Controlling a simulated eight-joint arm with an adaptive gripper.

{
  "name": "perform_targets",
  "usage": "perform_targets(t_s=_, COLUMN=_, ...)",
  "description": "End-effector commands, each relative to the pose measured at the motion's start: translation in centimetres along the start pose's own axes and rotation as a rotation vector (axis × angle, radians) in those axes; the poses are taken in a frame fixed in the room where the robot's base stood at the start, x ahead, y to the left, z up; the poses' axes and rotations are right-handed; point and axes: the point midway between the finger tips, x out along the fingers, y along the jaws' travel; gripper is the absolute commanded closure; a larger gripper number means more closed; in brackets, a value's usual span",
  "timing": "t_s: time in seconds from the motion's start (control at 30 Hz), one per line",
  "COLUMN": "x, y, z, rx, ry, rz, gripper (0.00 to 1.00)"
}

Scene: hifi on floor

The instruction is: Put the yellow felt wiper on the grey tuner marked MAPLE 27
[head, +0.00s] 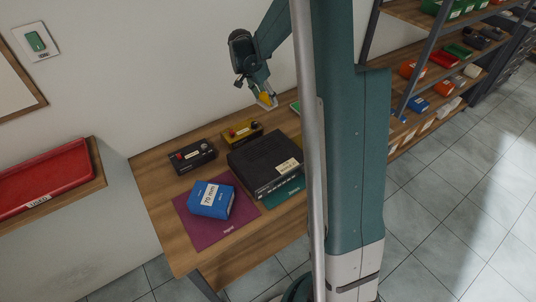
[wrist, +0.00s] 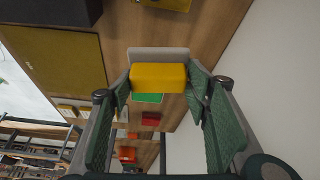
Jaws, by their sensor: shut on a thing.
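My gripper (head: 267,100) is above the back of the wooden table, shut on the yellow felt wiper (head: 265,98). In the wrist view the wiper (wrist: 158,77) is a yellow block with a grey strip along one side, between the green finger pads of my gripper (wrist: 160,95). A large dark grey-black box (head: 265,158) with a pale label stands on the table, below and in front of my gripper; it looks like the tuner, but its label is too small to read. Its top looks bare. Part of it shows in the wrist view (wrist: 50,12).
A blue box (head: 211,199) marked 70 mm sits on a purple mat (head: 240,222). A black device (head: 193,156) and a yellow device (head: 242,132), both with knobs, stand behind. A teal mat (head: 283,193) lies under the dark box, and an olive mat (wrist: 60,58) lies nearby.

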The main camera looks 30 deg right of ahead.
Motion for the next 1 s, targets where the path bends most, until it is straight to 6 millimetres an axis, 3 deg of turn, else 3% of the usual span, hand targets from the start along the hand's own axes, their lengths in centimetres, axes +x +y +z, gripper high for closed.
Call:
perform_targets(t_s=0.4, x=-5.0, y=5.9, z=4.7, rx=0.042, ry=-0.002, rz=0.018, gripper=0.64)
perform_targets(t_s=1.0, x=-10.2, y=15.2, z=11.0, rx=0.106, ry=0.001, rz=0.043, gripper=0.64)
